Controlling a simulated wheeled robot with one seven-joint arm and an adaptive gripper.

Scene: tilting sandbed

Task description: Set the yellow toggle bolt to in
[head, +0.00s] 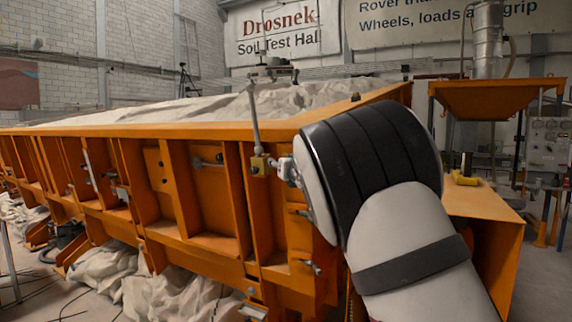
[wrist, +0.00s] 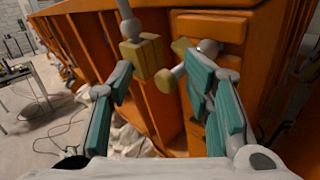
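The yellow toggle bolt shows on the orange sandbed wall as a yellow block (head: 259,165) at the foot of a grey upright rod. In the wrist view, the yellow block (wrist: 139,57) lies between my fingers, beyond their tips. A smaller yellow knob-like piece (wrist: 166,80) is close to the right finger, with a grey ball behind it. I cannot tell whether they touch. My gripper (wrist: 160,76) has teal pads set well apart and is open, with nothing clamped. In the head view, my gripper (head: 284,171) is just right of the block, partly hidden by my arm.
The orange ribbed sandbed wall (head: 215,225) fills the space ahead. Grey latches stick out along it. Crumpled pale cloth (head: 165,292) lies at its foot. An orange table (head: 482,203) with a yellow item stands right of my arm. Cables lie on the left floor.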

